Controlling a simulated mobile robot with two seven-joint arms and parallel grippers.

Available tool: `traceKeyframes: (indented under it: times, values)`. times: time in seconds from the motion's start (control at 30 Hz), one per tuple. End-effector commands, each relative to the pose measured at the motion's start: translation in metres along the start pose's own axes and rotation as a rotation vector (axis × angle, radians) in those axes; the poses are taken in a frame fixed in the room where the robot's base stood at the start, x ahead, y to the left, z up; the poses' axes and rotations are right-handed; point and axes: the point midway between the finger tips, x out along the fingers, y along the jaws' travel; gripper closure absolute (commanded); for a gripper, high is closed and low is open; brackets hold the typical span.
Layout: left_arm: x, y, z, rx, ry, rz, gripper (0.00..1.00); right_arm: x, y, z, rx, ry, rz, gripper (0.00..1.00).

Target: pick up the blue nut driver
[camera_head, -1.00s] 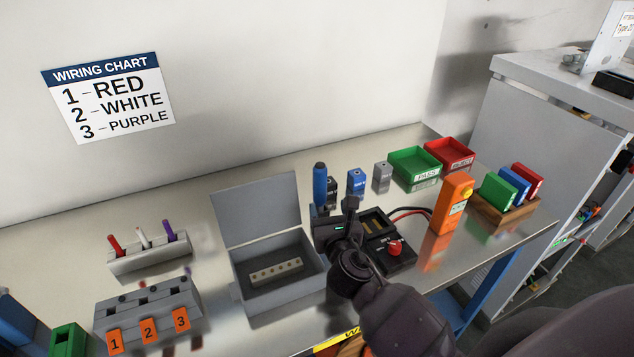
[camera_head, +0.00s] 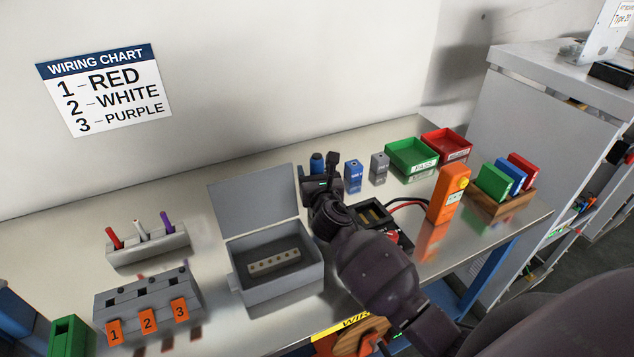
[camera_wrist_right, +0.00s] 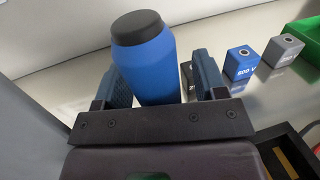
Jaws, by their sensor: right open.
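The blue nut driver stands upright at the back of the bench, its blue handle with a dark cap large in the right wrist view (camera_wrist_right: 147,62). In the head view only its top (camera_head: 317,162) shows above my right gripper (camera_head: 322,182), which hides the rest. My right gripper is open, and in the wrist view its two fingers (camera_wrist_right: 163,82) stand on either side of the handle. A gap shows on the right of the handle; I cannot tell whether the left finger touches it. My left gripper is not in view.
A blue block (camera_head: 353,177) and a grey block (camera_head: 379,163) stand just right of the gripper. An open grey box (camera_head: 285,292) is to the left. An orange device (camera_head: 448,195) and green (camera_head: 410,153) and red (camera_head: 447,144) trays stand further right.

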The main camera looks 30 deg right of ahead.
Motion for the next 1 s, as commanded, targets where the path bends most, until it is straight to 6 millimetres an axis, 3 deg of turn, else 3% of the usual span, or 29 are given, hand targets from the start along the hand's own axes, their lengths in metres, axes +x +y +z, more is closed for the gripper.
traceKeyframes:
  times: [0.2,0.63,1.0]
  values:
    - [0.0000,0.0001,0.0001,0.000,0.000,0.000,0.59,0.0005,0.0000,-0.0003,0.000,0.001,0.000,0.35]
    - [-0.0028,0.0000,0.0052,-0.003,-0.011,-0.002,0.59,0.0002,0.0000,-0.0003,0.000,0.001,0.000,1.00]
    - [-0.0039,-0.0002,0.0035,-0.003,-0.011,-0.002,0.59,0.0005,0.0001,0.0063,-0.001,-0.003,0.001,1.00]
